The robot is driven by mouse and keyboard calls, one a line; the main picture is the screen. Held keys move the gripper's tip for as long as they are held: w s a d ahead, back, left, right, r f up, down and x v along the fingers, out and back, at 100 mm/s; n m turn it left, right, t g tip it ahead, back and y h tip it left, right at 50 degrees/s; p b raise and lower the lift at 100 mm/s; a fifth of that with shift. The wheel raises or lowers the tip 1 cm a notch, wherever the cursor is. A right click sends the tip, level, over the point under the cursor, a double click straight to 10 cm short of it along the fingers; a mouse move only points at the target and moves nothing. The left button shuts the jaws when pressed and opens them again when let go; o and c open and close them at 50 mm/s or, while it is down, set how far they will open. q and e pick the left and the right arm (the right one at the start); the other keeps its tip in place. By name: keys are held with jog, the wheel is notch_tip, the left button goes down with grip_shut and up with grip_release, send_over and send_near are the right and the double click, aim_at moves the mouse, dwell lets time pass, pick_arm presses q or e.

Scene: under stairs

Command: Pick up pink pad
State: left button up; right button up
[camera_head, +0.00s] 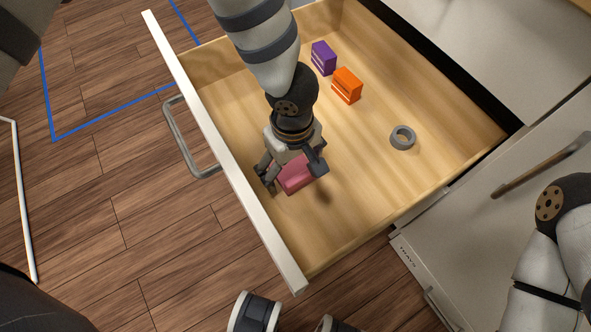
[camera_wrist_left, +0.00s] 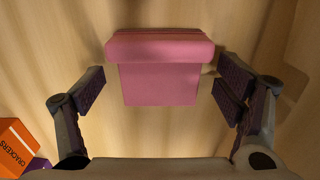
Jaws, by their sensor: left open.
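The pink pad (camera_head: 296,176) lies in the open wooden drawer, near its front panel. In the left wrist view the pink pad (camera_wrist_left: 160,70) is at the upper middle, a blocky shape with a wider end at the top. My left gripper (camera_head: 290,178) is over the pad, pointing down into the drawer, and hides part of it. In the left wrist view my left gripper (camera_wrist_left: 160,92) is open, with one finger on each side of the pad's narrower part and a gap on both sides. My right gripper does not show clearly.
The drawer (camera_head: 430,178) also holds a purple box (camera_head: 323,58), an orange box (camera_head: 347,86) and a grey ring (camera_head: 402,137). The orange box, marked crackers (camera_wrist_left: 14,146), shows at lower left in the wrist view. The white front panel (camera_head: 226,160) bounds the drawer.

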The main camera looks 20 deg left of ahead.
aim_at(293, 170)
pick_arm(q)
jog(key=c, duration=1.2)
notch_tip(293, 170, up, 10)
jog(key=p, duration=0.3)
jog(key=shift+r, duration=0.1)
jog(key=shift+c, duration=0.2)
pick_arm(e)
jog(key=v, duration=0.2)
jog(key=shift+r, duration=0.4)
